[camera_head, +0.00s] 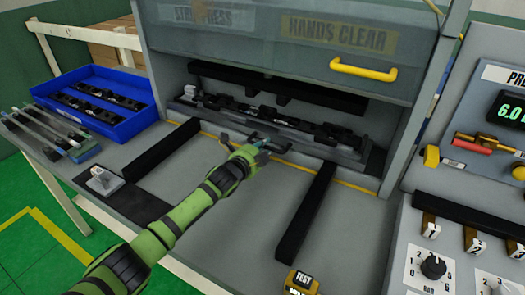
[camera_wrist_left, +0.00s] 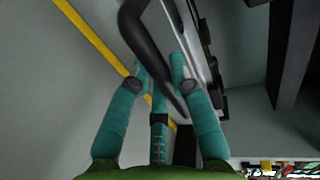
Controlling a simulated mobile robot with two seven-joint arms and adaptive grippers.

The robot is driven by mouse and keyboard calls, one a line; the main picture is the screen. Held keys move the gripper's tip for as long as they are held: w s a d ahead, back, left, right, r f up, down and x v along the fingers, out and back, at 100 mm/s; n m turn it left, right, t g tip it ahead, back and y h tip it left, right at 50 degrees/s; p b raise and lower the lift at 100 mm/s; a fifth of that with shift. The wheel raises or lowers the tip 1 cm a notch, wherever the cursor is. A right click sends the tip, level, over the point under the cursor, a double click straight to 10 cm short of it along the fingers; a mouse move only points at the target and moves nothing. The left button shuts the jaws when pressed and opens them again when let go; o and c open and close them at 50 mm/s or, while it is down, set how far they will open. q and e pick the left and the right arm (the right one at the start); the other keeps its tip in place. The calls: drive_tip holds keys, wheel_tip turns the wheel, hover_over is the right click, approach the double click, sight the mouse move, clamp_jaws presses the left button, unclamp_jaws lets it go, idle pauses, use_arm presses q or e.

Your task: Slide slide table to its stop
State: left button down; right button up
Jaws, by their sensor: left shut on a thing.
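The slide table (camera_head: 322,153) is a long grey plate carrying dark clip-like parts. It sits at the back of the bench, inside the press opening and beyond the two black rails. A dark bar handle (camera_head: 280,146) stands out from its front edge. My left gripper (camera_head: 259,147) reaches it from the front and is shut on the handle. In the left wrist view, my teal fingers (camera_wrist_left: 160,75) close around the dark curved handle (camera_wrist_left: 143,35), with the table's edge beside it. The table's far side is partly hidden under the press. My right gripper is not in view.
Black rails stand at left (camera_head: 162,150) and right (camera_head: 306,212), with clear bench between. A blue bin (camera_head: 135,123) of dark parts is at left. The press hood has a yellow handle (camera_head: 363,70). A control panel (camera_head: 433,240) is at right.

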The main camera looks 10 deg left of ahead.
use_arm(q)
drive_tip(key=shift+w+r, duration=0.1)
drive_tip(key=shift+r, duration=0.2)
drive_tip(key=c, duration=1.4)
unclamp_jaws()
drive_tip(key=shift+c, duration=0.2)
drive_tip(key=o, duration=0.3)
drive_tip(key=shift+w+d, duration=0.1)
drive_tip(key=shift+w+d+f, duration=0.1)
drive_tip(key=shift+f, duration=0.15)
drive_tip(key=shift+s+a, duration=0.3)
drive_tip(key=shift+s, duration=0.25)
drive_tip(key=v, duration=1.1)
drive_tip(key=shift+d+r, duration=0.1)
drive_tip(key=shift+r, duration=0.05)
